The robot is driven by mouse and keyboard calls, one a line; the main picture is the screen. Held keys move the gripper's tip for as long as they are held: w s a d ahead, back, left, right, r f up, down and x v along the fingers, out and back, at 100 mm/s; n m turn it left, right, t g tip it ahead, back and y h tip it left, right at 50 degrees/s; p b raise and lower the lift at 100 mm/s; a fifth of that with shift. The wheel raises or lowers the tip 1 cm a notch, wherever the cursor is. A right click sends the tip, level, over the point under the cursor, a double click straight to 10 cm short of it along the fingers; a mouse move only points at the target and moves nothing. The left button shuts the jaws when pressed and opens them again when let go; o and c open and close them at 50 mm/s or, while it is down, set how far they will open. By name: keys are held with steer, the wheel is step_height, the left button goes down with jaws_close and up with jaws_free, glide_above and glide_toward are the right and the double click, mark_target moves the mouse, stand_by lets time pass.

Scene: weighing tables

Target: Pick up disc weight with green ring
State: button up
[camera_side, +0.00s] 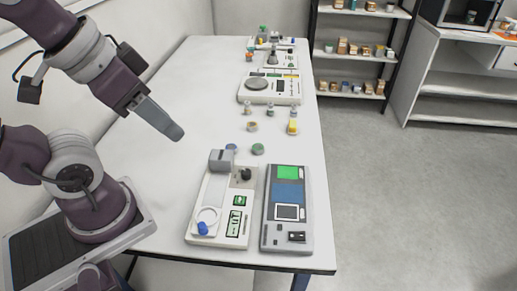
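A small disc with green on it (257,149) lies on the white table (190,105), just behind the two devices at the front; it looks like the disc weight with the green ring. A similar bluish disc (231,147) is just left of it, partly hidden by the front-left device. A tan disc (252,126) lies farther back. My gripper (176,132) is above the table, left of the green disc and clearly apart from it. I see its fingers from the side as one grey shape, so their opening is hidden.
A white weighing device (235,222) and a grey one (287,235) with a green and blue panel stand at the front. Several small bottles (270,110) and a white scale (285,99) are farther back. The table's left side is clear.

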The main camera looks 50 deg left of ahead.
stand_by(0.4)
steer(key=o, duration=0.5)
steer(key=shift+o, duration=0.2)
